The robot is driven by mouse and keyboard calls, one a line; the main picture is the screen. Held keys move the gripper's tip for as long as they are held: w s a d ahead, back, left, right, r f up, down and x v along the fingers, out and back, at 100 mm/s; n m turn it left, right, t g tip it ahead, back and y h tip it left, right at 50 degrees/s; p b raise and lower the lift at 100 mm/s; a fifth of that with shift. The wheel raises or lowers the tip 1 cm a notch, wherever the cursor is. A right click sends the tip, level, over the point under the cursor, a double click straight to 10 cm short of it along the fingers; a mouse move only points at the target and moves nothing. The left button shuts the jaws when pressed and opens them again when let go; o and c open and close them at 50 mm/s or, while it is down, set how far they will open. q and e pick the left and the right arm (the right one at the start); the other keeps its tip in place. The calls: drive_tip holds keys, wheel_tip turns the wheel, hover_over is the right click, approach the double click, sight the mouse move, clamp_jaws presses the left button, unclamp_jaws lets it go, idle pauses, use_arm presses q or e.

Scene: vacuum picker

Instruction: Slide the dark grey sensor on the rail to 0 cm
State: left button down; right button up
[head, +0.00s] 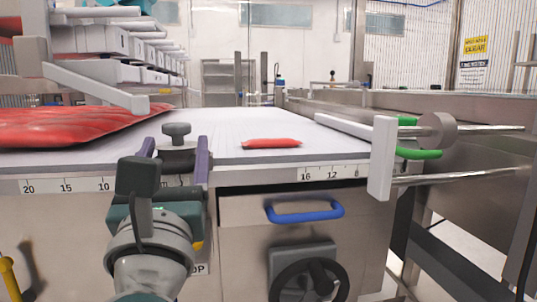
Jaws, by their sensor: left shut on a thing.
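The dark grey sensor (177,157) with a round knob on top sits at the front edge of the white table, on the rail side. My left gripper (174,163) reaches up from below and is shut on it, with one purple finger on each side. The printed scale (66,186) along the front edge reads 20, 15, 10 from left to right. The sensor stands to the right of the 10 mark. The lower marks are mostly hidden behind my gripper, so the exact reading cannot be told. My right gripper is not in view.
A large red pack (60,125) lies at the left on the table and a small red packet (271,143) right of the sensor. A second scale (332,173), a blue handle (304,211) and a handwheel (308,281) are on the front. A grey bar (95,86) overhangs the left.

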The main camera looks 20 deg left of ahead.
sight(174, 172)
use_arm(q)
drive_tip(key=shift+w+d, duration=0.1)
drive_tip(key=shift+d, duration=0.15)
drive_tip(key=shift+c, duration=1.9)
unclamp_jaws()
drive_tip(key=shift+o, duration=0.8)
drive_tip(key=b+v, duration=0.1)
drive_tip(key=v, duration=0.6)
drive_tip(key=shift+s+d+f, duration=0.1)
drive_tip(key=shift+s+d, duration=0.1)
drive_tip(key=shift+s, duration=0.05)
